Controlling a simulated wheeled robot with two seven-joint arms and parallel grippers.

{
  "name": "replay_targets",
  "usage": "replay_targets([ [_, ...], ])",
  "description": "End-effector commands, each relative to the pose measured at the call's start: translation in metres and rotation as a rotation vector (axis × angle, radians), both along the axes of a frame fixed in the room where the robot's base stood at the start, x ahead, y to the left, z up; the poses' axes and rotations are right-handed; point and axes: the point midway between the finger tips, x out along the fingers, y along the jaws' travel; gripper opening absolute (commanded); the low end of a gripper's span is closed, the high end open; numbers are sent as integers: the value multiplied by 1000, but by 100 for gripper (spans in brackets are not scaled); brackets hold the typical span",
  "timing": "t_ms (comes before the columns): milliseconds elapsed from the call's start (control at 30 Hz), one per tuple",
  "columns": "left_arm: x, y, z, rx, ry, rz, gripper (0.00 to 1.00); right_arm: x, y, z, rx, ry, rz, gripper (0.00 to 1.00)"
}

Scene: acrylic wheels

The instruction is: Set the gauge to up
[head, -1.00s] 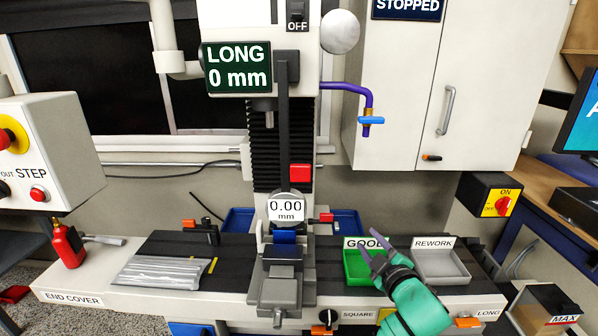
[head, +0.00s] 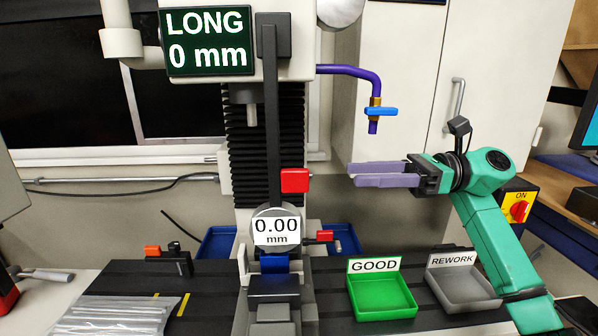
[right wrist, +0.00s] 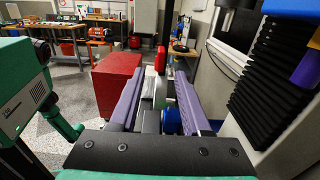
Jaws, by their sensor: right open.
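The gauge (head: 275,226) is a round grey dial with a white face reading 0.00 mm, low on the machine's column. A red block (head: 295,180) sits just above it, at the right of a long dark lever (head: 272,125). A small red-ended handle (head: 325,236) sticks out right of the dial. My right gripper (head: 352,175) points left, level with the red block and a short gap right of it, empty. In the right wrist view its purple fingers (right wrist: 157,78) are spread apart; a large red block (right wrist: 117,85) shows beyond them at left. My left gripper is not in view.
A purple pipe with a blue tap (head: 375,111) hangs just above my right gripper. Below are the green GOOD tray (head: 383,298) and grey REWORK tray (head: 465,285). The black column bellows (right wrist: 275,85) stand close right in the wrist view. The LONG 0 mm display (head: 207,40) is above left.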

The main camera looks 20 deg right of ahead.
Motion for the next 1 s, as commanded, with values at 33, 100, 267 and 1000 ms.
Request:
replay_targets([
  [33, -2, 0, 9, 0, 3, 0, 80, 3, 14, 5, 2, 0, 5, 48],
  [100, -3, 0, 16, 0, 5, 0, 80, 7, 33, 6, 4, 2, 6, 48],
  [267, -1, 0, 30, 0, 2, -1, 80, 18, 74, 6, 5, 3, 5, 48],
  [1000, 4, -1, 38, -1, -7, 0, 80, 27, 106, 1, 5, 3, 1, 0],
])
